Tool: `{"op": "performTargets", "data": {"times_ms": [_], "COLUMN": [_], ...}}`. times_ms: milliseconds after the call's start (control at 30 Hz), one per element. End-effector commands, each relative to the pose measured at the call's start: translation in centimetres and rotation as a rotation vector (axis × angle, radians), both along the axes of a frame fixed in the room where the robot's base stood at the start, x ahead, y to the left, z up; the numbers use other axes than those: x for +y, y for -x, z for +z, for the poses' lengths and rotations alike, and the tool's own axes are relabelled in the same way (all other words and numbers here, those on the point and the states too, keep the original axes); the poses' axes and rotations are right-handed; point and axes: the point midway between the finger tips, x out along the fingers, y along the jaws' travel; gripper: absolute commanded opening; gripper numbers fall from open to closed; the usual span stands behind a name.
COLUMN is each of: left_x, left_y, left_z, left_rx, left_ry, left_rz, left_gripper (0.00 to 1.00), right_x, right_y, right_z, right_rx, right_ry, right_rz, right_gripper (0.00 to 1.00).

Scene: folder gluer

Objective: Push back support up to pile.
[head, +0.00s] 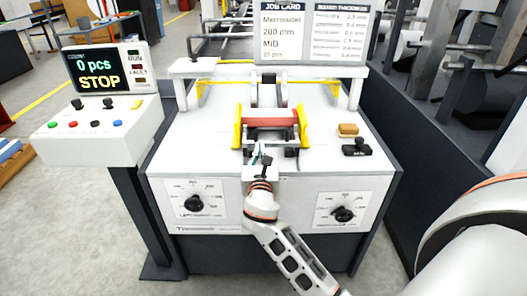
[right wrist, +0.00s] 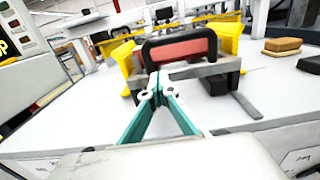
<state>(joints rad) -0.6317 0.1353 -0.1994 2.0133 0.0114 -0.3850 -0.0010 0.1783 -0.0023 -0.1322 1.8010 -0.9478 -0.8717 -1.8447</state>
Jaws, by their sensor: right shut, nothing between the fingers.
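A reddish-brown pile (head: 270,122) sits between two yellow side guides (head: 240,127) on the white machine table. In the right wrist view the pile (right wrist: 180,49) shows behind a dark arched frame (right wrist: 207,36) with a grey crossbar (right wrist: 208,70), which looks like the back support. My right gripper (head: 257,150) is at the near side of the pile. Its teal fingers are shut and empty, and in the right wrist view the fingertips (right wrist: 154,82) overlap the support's near side. I cannot tell whether they touch it. My left gripper is not in view.
A tan block (head: 347,130) and a black knobbed item (head: 356,148) lie on the table to the right. A control panel with a STOP screen (head: 100,68) stands at the left. Job cards (head: 311,35) stand behind. The table (head: 195,145) is clear on the left.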

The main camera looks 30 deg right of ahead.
Motion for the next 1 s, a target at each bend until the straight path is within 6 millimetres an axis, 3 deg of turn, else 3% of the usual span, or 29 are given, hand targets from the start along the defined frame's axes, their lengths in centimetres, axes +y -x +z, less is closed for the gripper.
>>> {"op": "performTargets", "data": {"times_ms": [100, 300, 1000], "left_x": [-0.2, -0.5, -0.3], "left_y": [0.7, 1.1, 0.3], "left_z": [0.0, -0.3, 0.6], "left_rx": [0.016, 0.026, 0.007], "left_ry": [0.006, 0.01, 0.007], "left_rz": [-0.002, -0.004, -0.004], "left_gripper": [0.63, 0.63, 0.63], "right_x": [-1.6, -3.2, -3.7], "right_y": [-2.4, -4.9, -5.3], "right_z": [0.4, -0.1, -0.1], "right_rx": [-0.002, 0.002, 0.002], "right_ry": [0.003, 0.001, 0.0], "right_rz": [-0.003, -0.003, -0.002], "right_gripper": [0.0, 0.0, 0.0]}}
